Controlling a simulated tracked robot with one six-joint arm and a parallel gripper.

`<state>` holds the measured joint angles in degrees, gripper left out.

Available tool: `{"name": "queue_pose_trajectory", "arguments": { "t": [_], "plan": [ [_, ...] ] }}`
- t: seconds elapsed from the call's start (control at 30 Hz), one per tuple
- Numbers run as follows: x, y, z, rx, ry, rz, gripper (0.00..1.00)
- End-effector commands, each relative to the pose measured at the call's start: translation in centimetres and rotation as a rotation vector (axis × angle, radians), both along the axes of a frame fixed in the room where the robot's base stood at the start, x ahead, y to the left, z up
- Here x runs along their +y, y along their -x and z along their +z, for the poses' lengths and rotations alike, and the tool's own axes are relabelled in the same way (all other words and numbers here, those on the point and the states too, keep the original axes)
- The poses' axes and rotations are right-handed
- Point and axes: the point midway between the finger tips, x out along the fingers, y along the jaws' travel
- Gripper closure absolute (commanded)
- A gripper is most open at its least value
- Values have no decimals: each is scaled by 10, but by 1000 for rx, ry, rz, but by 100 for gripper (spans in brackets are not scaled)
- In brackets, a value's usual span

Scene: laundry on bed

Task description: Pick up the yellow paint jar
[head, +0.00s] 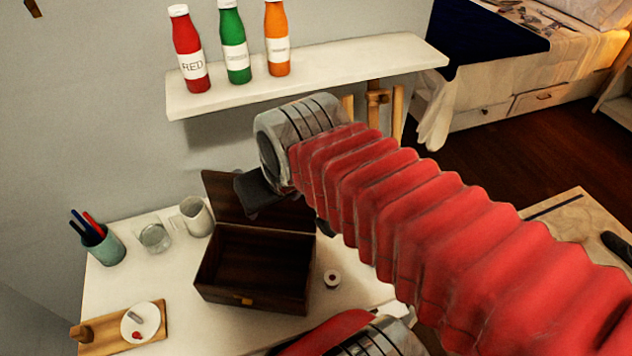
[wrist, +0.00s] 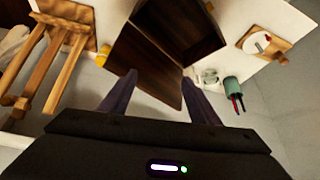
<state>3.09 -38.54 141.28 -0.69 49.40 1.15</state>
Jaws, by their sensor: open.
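A small yellow object (wrist: 103,54), which looks like the yellow paint jar, is at the left of the dark wooden box in the wrist view. It is small and partly cut by shadow there, and I cannot make it out in the head view, where my arm covers part of the table. My gripper (wrist: 157,88) is open, with nothing between its two fingers. It is above the open lid of the box. In the head view my gripper (head: 258,195) shows as a dark shape by the raised lid, its fingers mostly hidden.
The open box (head: 255,265) stands on the white table (head: 105,285). A mug (head: 196,216), a glass (head: 154,238) and a pen cup (head: 105,247) stand left of it. A small round item (head: 332,279) lies right of it. The shelf (head: 350,72) holds red, green and orange bottles.

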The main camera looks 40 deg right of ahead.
Motion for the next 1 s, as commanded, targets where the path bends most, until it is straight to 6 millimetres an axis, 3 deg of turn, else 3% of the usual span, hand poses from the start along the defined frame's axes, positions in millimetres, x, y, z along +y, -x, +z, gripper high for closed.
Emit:
{"name": "queue_pose_trajectory", "arguments": {
  "t": [0.17,0.63,1.0],
  "plan": [
    [-28,-33,-6,12,1,-118,31],
    [-105,-110,-37,17,-1,-382,30],
    [-164,-155,-97,61,-18,-537,30]
  ]
}}
